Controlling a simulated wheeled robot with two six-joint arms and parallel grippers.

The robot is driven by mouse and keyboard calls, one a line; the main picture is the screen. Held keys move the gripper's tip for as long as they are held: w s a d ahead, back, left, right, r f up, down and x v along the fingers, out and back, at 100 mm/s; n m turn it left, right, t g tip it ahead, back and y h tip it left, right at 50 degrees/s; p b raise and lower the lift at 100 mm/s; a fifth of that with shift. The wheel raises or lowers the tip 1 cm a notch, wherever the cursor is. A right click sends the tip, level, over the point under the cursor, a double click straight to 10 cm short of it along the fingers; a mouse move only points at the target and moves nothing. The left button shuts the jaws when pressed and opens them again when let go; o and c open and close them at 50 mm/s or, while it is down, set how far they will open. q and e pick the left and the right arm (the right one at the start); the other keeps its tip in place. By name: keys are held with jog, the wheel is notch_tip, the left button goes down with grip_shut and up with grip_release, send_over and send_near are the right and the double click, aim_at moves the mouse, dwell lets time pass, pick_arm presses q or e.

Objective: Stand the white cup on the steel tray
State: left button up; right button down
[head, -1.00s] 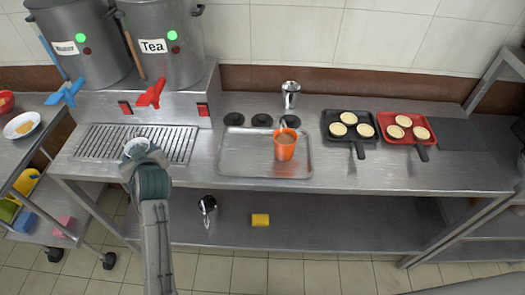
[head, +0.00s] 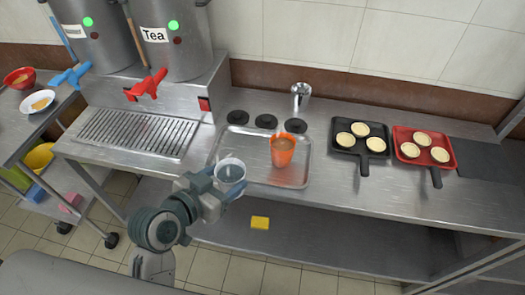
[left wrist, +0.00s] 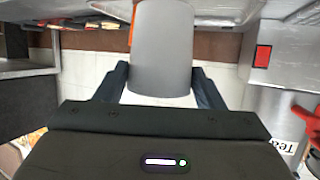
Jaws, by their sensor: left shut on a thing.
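The white cup (head: 230,171) is upright in my left gripper (head: 226,188), whose fingers are shut on its sides. In the head view it is at the front left corner of the steel tray (head: 245,143), overlapping the rim; I cannot tell whether it touches the tray. In the left wrist view the cup (left wrist: 161,48) shows as a grey-white cylinder between the two dark fingers (left wrist: 160,85). An orange cup (head: 283,150) with brown liquid stands on the right part of the tray. My right gripper does not show.
Behind the tray are dark round discs (head: 266,121) and a steel cup (head: 300,97). A black pan (head: 345,151) and a red pan (head: 437,163) lie to the right. The Tea stockpot (head: 180,45) and drain grate (head: 140,132) are to the left. The tray's left part is clear.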

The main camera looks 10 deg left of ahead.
pick_arm(q)
jog(key=w+p, duration=0.1)
jog(key=w, duration=0.4)
jog(key=w+a+p, duration=0.1)
jog(key=w, duration=0.4)
jog(key=w+f+p, duration=0.1)
jog(key=w, duration=0.3)
jog(key=shift+w+a+f, duration=0.1)
jog(key=shift+w+a, duration=0.2)
jog(key=shift+w, duration=0.1)
jog(key=f+p, duration=0.1)
jog(key=f, duration=0.2)
jog(key=shift+w+p, duration=0.3)
jog(key=shift+p, duration=0.05)
jog(key=shift+f, duration=0.4)
